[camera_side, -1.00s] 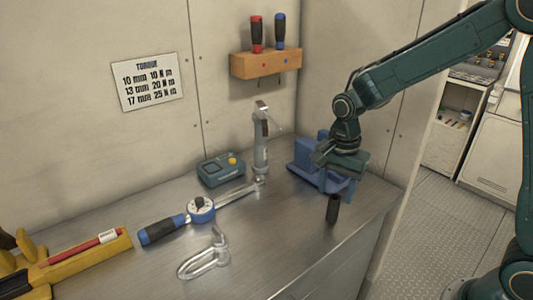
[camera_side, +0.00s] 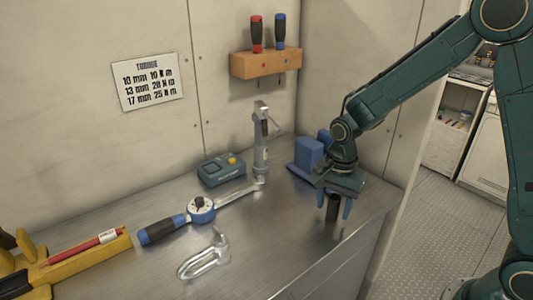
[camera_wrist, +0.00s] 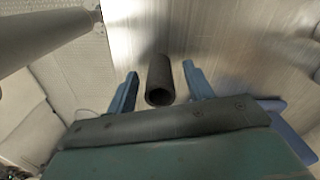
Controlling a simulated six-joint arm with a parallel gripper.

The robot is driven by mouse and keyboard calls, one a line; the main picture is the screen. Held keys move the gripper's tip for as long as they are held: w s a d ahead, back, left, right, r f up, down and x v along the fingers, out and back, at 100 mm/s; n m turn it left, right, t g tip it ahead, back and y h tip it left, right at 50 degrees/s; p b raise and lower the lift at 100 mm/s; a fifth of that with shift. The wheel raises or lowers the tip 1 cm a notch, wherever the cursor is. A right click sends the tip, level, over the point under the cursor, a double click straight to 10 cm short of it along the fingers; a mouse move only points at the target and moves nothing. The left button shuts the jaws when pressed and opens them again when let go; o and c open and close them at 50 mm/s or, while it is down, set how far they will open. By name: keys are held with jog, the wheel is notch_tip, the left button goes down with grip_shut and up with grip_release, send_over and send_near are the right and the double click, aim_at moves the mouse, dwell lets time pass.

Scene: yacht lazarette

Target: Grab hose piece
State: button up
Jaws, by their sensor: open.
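The hose piece (camera_side: 332,208) is a short black tube standing on the metal bench near its right edge. In the wrist view the hose piece (camera_wrist: 160,80) shows its open end and lies between the two blue fingers. My gripper (camera_side: 334,206) points down with its fingers either side of the hose. In the wrist view my gripper (camera_wrist: 160,88) is open, with a gap between the hose and each finger. The hose's lower end is partly hard to make out.
A blue vise (camera_side: 310,154) stands just behind my gripper. A torque wrench (camera_side: 165,229), a shackle (camera_side: 204,257), a teal box (camera_side: 221,171) and a yellow holder (camera_side: 85,262) lie to the left. The bench (camera_side: 290,225) is clear left of the hose.

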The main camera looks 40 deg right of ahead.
aim_at(335, 197)
jog(key=c, duration=1.1)
jog(key=shift+o, duration=0.2)
jog(key=shift+r, duration=0.1)
notch_tip(335, 197, up, 20)
dwell(0.3)
